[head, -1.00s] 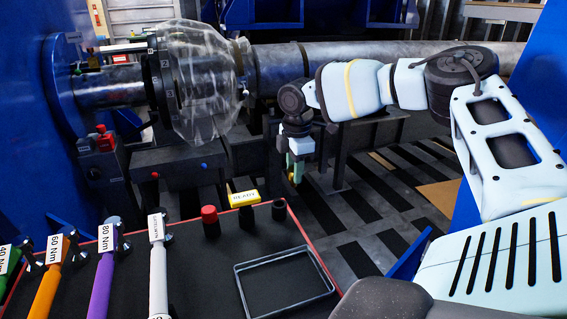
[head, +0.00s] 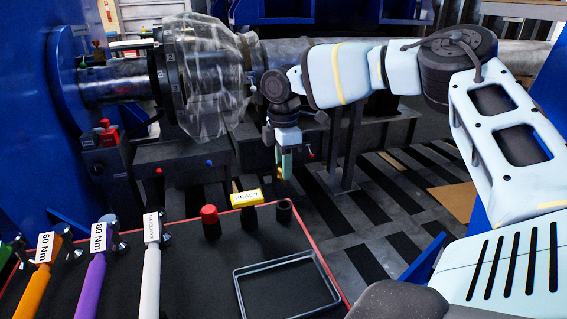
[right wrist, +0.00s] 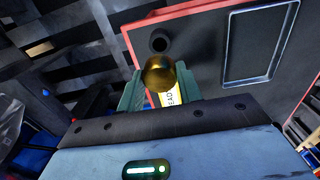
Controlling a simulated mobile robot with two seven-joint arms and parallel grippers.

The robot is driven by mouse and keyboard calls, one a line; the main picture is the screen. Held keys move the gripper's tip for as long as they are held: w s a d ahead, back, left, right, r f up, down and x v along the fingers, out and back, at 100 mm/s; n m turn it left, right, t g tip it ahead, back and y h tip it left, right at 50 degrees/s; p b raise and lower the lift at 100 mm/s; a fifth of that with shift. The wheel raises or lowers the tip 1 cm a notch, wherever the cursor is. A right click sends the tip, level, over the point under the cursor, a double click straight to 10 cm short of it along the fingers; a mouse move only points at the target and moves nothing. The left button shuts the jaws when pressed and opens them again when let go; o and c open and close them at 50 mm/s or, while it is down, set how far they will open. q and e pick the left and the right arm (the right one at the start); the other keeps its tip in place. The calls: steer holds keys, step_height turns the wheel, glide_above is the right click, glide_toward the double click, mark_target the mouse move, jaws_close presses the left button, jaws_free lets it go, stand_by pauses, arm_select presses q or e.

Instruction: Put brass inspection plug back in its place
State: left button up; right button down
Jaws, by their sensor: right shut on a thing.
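The brass inspection plug (right wrist: 159,72) shows as a rounded golden end between the green fingers of my right gripper (right wrist: 159,90) in the right wrist view. My right gripper (head: 283,165) is shut on it. In the head view the gripper points down, above and beyond the far edge of the dark bench, roughly in line with a small black open cup (head: 284,210). The same cup (right wrist: 158,41) shows beyond the plug in the right wrist view, apart from it. The plug's lower part is hidden in that view. My left gripper is not in view.
The bench (head: 190,275) has a red rim. A clear guard (head: 210,85) surrounds the shaft behind. The tray is empty.

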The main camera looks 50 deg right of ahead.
mark_target(284, 184)
steer(key=shift+f+b, duration=0.65)
steer(key=shift+f, duration=0.7)
steer(key=shift+f+b, duration=0.8)
steer(key=shift+f, duration=0.6)
steer(key=shift+f+b, duration=0.35)
steer(key=shift+b, duration=0.05)
steer(key=shift+f, duration=0.1)
